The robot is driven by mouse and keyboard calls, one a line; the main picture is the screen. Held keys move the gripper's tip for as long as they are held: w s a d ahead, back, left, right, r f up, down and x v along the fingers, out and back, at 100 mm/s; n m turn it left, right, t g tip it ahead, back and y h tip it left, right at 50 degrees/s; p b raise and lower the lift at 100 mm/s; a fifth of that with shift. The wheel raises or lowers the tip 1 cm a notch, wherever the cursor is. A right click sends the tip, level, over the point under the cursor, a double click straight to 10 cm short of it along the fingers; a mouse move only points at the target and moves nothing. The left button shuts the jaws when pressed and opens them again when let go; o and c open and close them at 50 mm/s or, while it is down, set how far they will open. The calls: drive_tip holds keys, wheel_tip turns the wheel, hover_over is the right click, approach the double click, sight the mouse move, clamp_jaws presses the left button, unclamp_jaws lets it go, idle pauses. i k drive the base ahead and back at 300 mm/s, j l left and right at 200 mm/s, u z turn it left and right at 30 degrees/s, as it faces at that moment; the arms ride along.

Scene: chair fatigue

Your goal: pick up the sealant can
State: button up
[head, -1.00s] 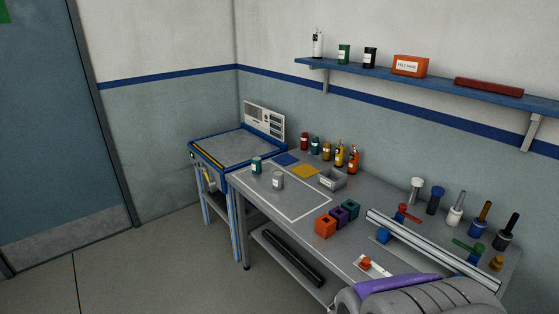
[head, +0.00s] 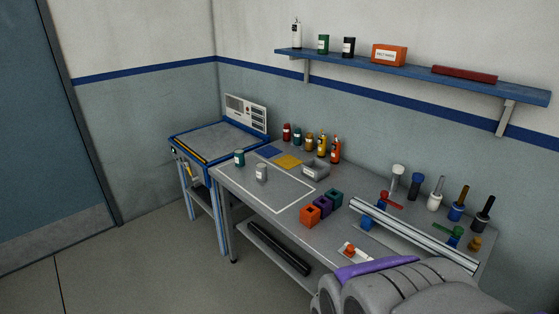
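I cannot read which can is the sealant can. A grey can with a pale label (head: 261,173) stands upright on the workbench, inside the white outlined area. A dark green can with a pale label (head: 239,158) stands upright just behind and left of it. On the wall shelf stand a white bottle (head: 297,36), a green can (head: 323,45) and a black can (head: 348,48). My gripper cannot be made out in this view, and nothing is seen touching these cans.
The workbench (head: 235,185) holds several coloured bottles (head: 309,142) at the back, a grey open bin (head: 315,170), coloured cubes (head: 310,215) and a metal rail (head: 410,235). A blue-framed stand (head: 195,142) adjoins its left end. The floor (head: 130,260) at left is clear.

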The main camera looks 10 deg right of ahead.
sight(239, 158)
drive_tip(key=i+j, duration=0.4)
drive_tip(key=i, duration=0.3)
drive_tip(key=i+j+z, duration=0.15)
drive_tip(key=i+j, duration=0.25)
drive_tip(key=i, duration=0.3)
drive_tip(key=i+j, duration=0.5)
drive_tip(key=i, duration=0.2)
drive_tip(key=i+j+z, duration=0.1)
drive_tip(key=i+j, duration=0.35)
drive_tip(key=i, duration=0.2)
